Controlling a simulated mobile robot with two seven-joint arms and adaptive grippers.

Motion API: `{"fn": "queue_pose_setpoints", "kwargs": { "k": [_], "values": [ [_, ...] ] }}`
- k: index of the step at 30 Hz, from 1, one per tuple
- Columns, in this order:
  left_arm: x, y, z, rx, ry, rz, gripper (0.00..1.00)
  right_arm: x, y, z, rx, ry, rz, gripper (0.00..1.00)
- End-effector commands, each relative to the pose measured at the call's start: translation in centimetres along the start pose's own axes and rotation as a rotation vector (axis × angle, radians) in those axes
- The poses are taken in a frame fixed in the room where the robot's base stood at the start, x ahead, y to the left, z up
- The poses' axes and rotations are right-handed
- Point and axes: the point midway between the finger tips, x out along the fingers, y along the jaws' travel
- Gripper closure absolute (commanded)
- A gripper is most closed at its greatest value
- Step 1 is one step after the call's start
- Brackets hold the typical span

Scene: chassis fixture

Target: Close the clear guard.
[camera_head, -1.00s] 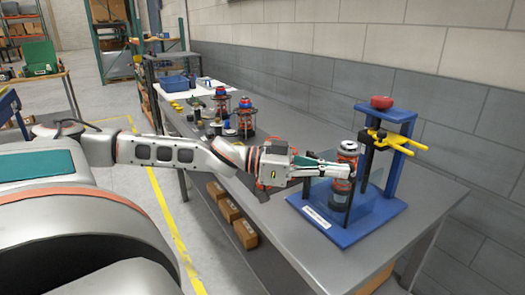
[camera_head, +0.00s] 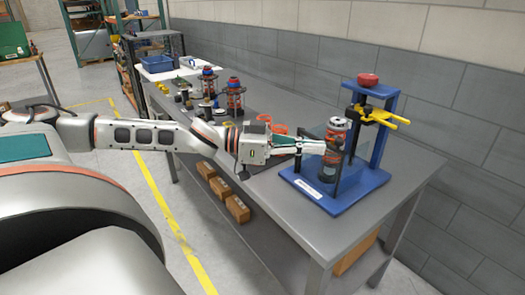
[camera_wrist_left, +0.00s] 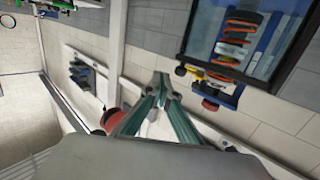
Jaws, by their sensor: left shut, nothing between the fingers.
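The blue fixture (camera_head: 340,203) stands on the grey bench, with a dark cylindrical part with a silver top (camera_head: 335,140) upright on it. The clear guard (camera_head: 313,134) shows only as a faint see-through pane by the part; its exact angle is hard to tell. My left gripper (camera_head: 322,147) reaches in from the left, fingers shut and empty, its tips overlapping the part's left side in the picture. I cannot tell whether they touch the guard. The shut fingers also show in the left wrist view (camera_wrist_left: 162,82). My right gripper is out of view.
A blue post with a red knob (camera_head: 368,79) and yellow handles (camera_head: 385,117) rises behind the part. Other assemblies (camera_head: 234,97) and a blue bin (camera_head: 158,62) stand farther back on the bench. Cardboard boxes (camera_head: 221,190) sit below. The bench's front right is clear.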

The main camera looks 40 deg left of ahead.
Motion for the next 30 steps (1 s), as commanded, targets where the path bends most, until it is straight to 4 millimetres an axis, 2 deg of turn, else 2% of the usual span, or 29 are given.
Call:
{"fn": "queue_pose_setpoints", "kwargs": {
  "k": [1, 4, 10, 13, 22, 30],
  "values": [
    [-0.5, 0.3, -0.7, -0.001, -0.001, 0.003, 1.00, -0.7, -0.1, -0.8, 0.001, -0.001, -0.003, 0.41],
    [-1.0, 0.7, -0.8, 0.000, -0.001, 0.007, 1.00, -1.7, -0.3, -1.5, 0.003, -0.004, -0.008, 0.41],
    [-2.2, 1.2, -0.5, -0.006, -0.003, 0.001, 1.00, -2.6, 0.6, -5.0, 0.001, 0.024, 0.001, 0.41],
    [-2.9, 1.8, -0.3, -0.003, -0.006, 0.006, 1.00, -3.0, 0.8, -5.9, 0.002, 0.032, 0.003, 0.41],
    [-6.0, 3.4, -0.2, -0.002, -0.006, 0.002, 1.00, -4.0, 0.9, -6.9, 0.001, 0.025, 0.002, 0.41],
    [-8.3, 4.6, -0.1, 0.000, -0.002, 0.001, 1.00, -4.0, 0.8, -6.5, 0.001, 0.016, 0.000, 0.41]
  ]
}}
